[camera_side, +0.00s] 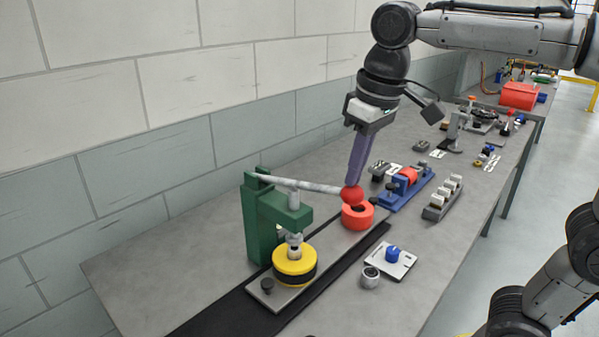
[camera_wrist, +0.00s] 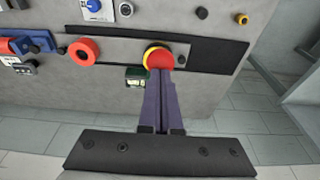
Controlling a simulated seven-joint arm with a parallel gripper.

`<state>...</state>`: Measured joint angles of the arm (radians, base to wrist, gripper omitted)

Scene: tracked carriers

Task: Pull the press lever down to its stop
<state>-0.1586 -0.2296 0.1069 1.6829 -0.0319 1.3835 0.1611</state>
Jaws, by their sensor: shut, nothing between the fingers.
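The green press (camera_side: 262,215) stands on the bench over a yellow round part (camera_side: 294,262). Its grey lever (camera_side: 312,186) runs out to the right, sloping slightly down, and ends in a red ball knob (camera_side: 352,196). My gripper (camera_side: 354,182) points down, its purple fingers shut and empty, with the tips at the top of the knob. They look in contact, but the exact gap is hidden. In the wrist view my gripper (camera_wrist: 161,76) reaches up to the red knob (camera_wrist: 160,60), which overlaps the yellow part behind it. The green press (camera_wrist: 137,74) shows only partly there.
A blue-knob plate (camera_side: 401,264), metal cup (camera_side: 369,278) and blue fixture (camera_side: 410,190) stand to the right. A block wall (camera_side: 160,140) rises behind.

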